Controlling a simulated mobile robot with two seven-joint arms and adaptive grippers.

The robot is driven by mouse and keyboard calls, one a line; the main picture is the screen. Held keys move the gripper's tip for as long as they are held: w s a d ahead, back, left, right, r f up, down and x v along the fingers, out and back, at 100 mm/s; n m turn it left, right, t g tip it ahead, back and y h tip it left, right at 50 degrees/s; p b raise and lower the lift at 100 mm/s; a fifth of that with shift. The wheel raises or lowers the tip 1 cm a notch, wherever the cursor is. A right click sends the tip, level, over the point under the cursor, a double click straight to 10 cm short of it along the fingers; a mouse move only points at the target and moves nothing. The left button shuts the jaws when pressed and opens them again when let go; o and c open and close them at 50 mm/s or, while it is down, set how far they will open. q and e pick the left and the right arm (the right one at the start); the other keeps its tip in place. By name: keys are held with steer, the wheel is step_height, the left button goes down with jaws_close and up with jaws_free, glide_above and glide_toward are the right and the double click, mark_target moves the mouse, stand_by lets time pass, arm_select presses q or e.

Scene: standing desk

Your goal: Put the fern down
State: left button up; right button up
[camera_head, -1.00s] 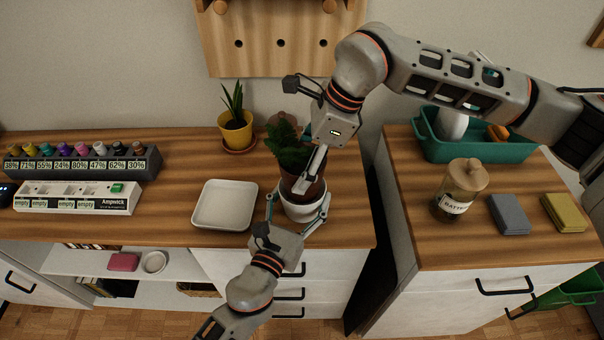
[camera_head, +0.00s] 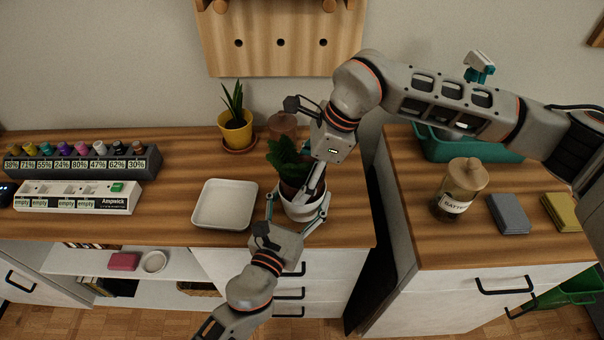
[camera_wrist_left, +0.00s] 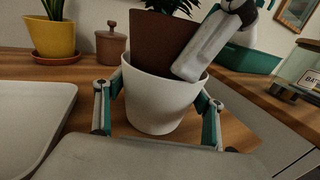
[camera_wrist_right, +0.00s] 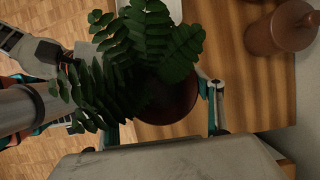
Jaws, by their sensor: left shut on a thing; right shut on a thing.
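The fern (camera_head: 288,158) grows in a brown pot (camera_wrist_left: 162,42), whose lower part is inside the mouth of a white pot (camera_wrist_left: 158,98). My right gripper (camera_head: 308,186) comes from above and is shut on the brown pot. In the right wrist view the fern's leaves (camera_wrist_right: 140,45) spread over the brown pot, with a teal-padded finger at its side. My left gripper (camera_head: 299,212) is shut on the white pot, one finger on each side, at the wooden desk top (camera_head: 345,225). How deep the brown pot's base sits is hidden by the white pot's wall.
A square white tray (camera_head: 224,204) lies left of the white pot. A yellow pot (camera_head: 237,133) with a spiky plant and a brown lidded jar (camera_wrist_left: 111,43) stand behind. A gap separates this desk from the right counter, with its battery jar (camera_head: 460,190) and teal bin (camera_head: 440,150).

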steer(key=o, duration=1.6)
steer(key=shift+f, duration=0.15)
steer(key=shift+r, duration=0.35)
arm_select(q)
steer(key=shift+r, duration=0.1)
arm_select(e)
steer(key=v, duration=1.2)
steer(key=shift+r, duration=0.35)
arm_select(q)
steer(key=o, duration=1.2)
